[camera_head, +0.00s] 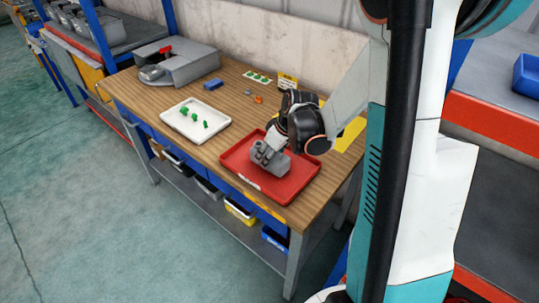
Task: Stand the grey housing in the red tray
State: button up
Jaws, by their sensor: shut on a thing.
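The red tray (241,179) lies on the right part of the wooden workbench. The grey housing (268,161) is in the tray area, over its middle, and looks tilted. My gripper (272,146) reaches down from the right and is shut on the housing. I cannot tell whether the housing touches the tray floor. The fingertips are small and partly merge with the grey of the housing.
A white tray (173,125) with several green parts stands left of the red tray. A grey machine (186,68) is at the bench's far left. A blue block (213,84) and small orange parts (258,99) lie near the back. Bare wood surrounds the trays.

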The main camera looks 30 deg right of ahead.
jog(key=o, duration=1.5)
jog(key=shift+c, duration=0.2)
jog(key=p+v, duration=0.4)
jog(key=v, duration=0.8)
jog(key=shift+r, duration=0.1)
